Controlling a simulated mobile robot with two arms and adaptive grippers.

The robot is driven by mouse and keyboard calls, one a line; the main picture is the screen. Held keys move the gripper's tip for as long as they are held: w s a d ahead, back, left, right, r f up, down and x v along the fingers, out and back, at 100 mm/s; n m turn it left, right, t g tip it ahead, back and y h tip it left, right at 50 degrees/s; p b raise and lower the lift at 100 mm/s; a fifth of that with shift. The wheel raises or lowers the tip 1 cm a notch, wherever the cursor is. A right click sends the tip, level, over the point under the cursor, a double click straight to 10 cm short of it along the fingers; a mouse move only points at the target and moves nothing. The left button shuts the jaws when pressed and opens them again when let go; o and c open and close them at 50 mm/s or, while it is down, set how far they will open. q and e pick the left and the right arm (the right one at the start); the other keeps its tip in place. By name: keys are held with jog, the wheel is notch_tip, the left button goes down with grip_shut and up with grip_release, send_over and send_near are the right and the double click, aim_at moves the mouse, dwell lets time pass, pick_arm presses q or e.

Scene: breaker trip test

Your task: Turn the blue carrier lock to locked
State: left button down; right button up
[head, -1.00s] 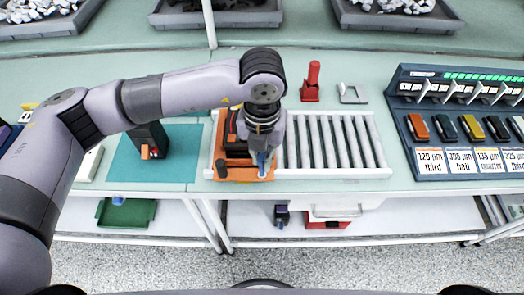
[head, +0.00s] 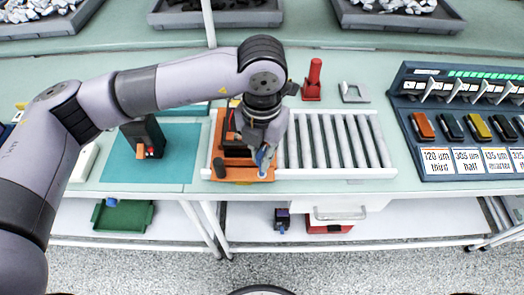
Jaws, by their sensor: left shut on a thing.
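The orange carrier (head: 242,172) sits at the left end of the roller conveyor, with a dark device in it that my gripper partly covers. The blue carrier lock (head: 264,158) is a small blue piece at the carrier's front right corner. My left gripper (head: 264,150) points down from above and is shut on the blue lock. Its fingers hide much of the lock, so its exact turn angle is hard to tell. A dark knob (head: 219,167) stands at the carrier's front left. My right gripper is not in view.
The conveyor's rollers (head: 335,140) to the right are empty. A black device with an orange lever (head: 143,137) stands on a teal mat (head: 115,168) at left. A red handle (head: 313,80) stands behind. A labelled rack (head: 465,120) is at right.

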pick_arm(q)
jog(key=shift+m+b, duration=0.35)
jog(key=shift+m, duration=0.15)
jog(key=shift+f+m+b, duration=0.2)
jog(key=shift+m+b, duration=0.4)
jog(key=shift+b, duration=0.2)
jog(key=shift+r+m, duration=0.15)
jog(key=shift+m, duration=0.25)
jog(key=shift+b, duration=0.35)
